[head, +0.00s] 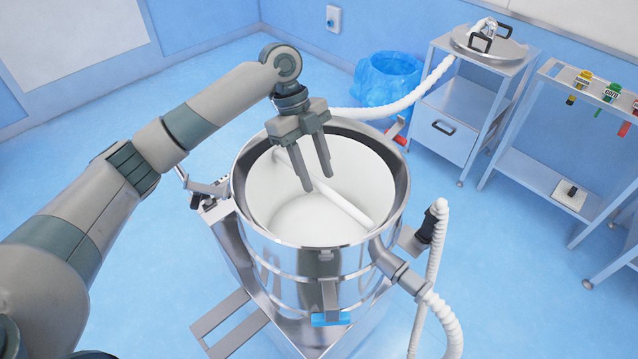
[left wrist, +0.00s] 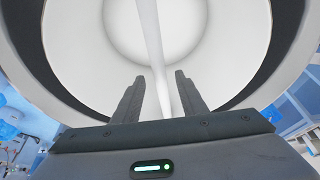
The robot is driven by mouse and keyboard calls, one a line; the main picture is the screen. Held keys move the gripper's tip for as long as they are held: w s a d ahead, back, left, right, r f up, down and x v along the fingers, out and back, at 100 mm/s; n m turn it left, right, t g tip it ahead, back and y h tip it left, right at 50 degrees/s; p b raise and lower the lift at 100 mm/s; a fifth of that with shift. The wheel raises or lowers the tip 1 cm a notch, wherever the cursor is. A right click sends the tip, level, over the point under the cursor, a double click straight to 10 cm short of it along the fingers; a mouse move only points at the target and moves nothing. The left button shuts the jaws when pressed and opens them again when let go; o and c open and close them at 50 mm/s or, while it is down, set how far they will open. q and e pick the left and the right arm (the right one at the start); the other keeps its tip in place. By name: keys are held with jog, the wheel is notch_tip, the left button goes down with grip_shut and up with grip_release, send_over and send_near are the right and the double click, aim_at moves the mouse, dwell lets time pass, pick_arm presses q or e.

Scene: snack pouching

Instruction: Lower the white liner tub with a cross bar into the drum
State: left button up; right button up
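The steel drum (head: 305,252) stands on a metal stand in the middle of the head view. The white liner tub (head: 268,195) sits inside the drum, with a dark band between it and the drum's rim. Its white cross bar (head: 345,207) runs slantwise across the tub. My left gripper (head: 318,184) points down over the tub with its fingers apart, and nothing shows held between them. In the left wrist view the open fingers (left wrist: 158,90) lie either side of the line of the cross bar (left wrist: 152,35); I cannot tell the gap to it. My right gripper is not in view.
A white hose joins the drum's right side at a pipe fitting (head: 398,268). A lid with handles (head: 490,45) lies on a cabinet at the back right. A blue-lined bin (head: 388,75) stands behind the drum. A rack (head: 560,130) stands at right.

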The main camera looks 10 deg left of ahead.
pick_arm(q)
jog(key=b+v, duration=0.3)
jog(key=v, duration=1)
jog(key=shift+r, duration=0.3)
jog(key=shift+a, duration=0.1)
